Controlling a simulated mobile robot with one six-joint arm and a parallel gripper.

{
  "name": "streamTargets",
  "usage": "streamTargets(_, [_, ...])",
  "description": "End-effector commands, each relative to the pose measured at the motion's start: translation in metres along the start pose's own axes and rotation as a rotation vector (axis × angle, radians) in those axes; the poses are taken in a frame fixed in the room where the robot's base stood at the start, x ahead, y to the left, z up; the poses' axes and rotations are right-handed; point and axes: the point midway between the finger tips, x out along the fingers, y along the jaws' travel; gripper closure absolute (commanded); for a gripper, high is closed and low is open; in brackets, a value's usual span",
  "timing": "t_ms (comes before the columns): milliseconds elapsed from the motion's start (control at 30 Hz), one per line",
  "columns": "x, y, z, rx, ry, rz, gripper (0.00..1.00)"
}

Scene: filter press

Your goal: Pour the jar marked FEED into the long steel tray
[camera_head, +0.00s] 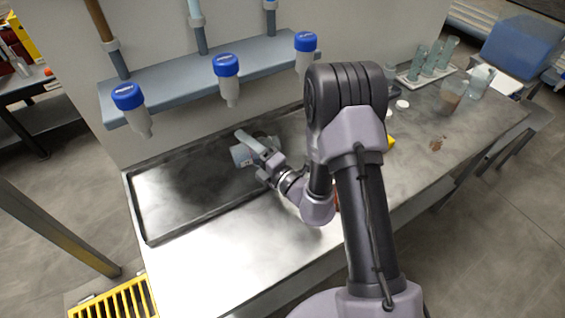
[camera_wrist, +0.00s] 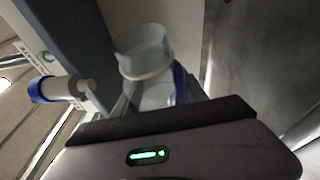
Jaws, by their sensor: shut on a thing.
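My gripper (camera_head: 258,147) is shut on a pale, translucent jar (camera_head: 240,155) above the right part of the long steel tray (camera_head: 175,195). The jar looks tipped well over, with its mouth toward the left. In the wrist view the jar (camera_wrist: 146,58) sits between the fingers, its round rim pointing away from the gripper. I cannot read any FEED marking on it, nor tell how much is inside or whether anything is flowing. The tray is shallow, dark-rimmed and lies along the left of the steel bench, with smeary reflections on its floor. My arm hides part of the bench.
Several blue-capped bottles (camera_head: 227,66) hang upside down from a grey shelf (camera_head: 180,88) above the tray's back edge. A rack of tubes (camera_head: 428,62), a beaker with brownish contents (camera_head: 451,95) and a clear flask (camera_head: 479,82) stand at the right. The bench front left is clear.

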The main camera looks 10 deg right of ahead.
Motion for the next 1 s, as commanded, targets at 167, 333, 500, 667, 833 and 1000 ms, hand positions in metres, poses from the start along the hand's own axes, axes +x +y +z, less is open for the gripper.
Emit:
streamTargets(167, [0.000,-0.001,0.000,0.022,-0.002,0.009,0.99])
streamTargets(333, [0.000,0.002,0.001,0.047,-0.006,0.020,0.99])
streamTargets(500, [0.000,0.004,0.002,0.078,-0.011,0.033,0.99])
streamTargets(667, [0.000,0.007,0.003,0.108,-0.015,0.045,0.99])
streamTargets(833, [-0.001,0.010,0.004,0.145,-0.019,0.060,0.99])
streamTargets(1000, [-0.001,0.010,0.006,0.185,-0.026,0.077,0.99])
